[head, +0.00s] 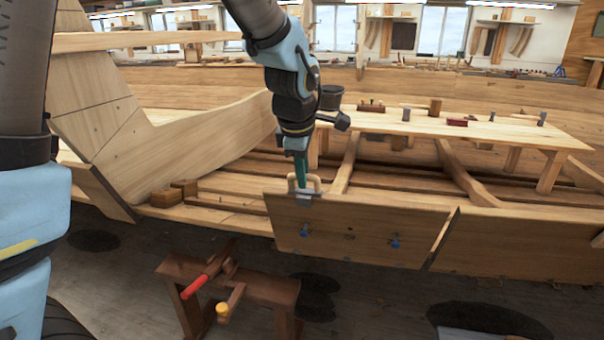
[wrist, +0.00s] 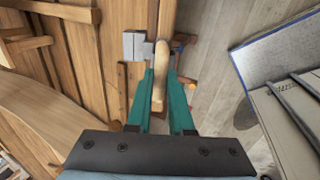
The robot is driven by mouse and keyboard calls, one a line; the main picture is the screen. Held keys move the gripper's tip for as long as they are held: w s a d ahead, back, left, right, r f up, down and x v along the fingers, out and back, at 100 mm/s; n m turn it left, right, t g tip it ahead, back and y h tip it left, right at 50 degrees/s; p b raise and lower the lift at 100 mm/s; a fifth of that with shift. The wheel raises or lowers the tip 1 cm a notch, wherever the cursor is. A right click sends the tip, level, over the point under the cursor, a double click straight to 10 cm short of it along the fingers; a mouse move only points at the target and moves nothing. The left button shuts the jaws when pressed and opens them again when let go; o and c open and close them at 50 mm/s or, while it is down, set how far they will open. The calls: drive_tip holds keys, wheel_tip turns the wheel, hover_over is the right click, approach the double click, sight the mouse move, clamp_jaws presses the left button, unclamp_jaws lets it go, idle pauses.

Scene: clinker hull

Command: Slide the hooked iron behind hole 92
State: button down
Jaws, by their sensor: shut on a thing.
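My gripper (head: 301,178) is at the top edge of the short plank (head: 345,250) on the near side of the hull. Its green fingers are shut on the pale wooden handle of the hooked iron (head: 314,184). The handle (wrist: 159,85) also shows between the fingers in the wrist view. Grey metal of the iron shows at the plank's top edge, and a grey block (wrist: 136,46) shows beside the handle in the wrist view. Two blue-marked spots and a dark one between them are on the plank's outer face. I cannot read any hole numbers. The iron's lower part is hidden behind the plank.
A wooden stand (head: 250,285) with red and yellow handles is below the plank. Wooden blocks (head: 175,193) lie to the left. Another plank (head: 520,245) continues to the right.

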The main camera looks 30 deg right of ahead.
drive_tip(key=shift+r, duration=0.15)
drive_tip(key=c, duration=0.7)
unclamp_jaws()
drive_tip(key=shift+a, duration=0.1)
drive_tip(key=shift+r+p, duration=2.65)
drive_tip(key=shift+r, duration=1.3)
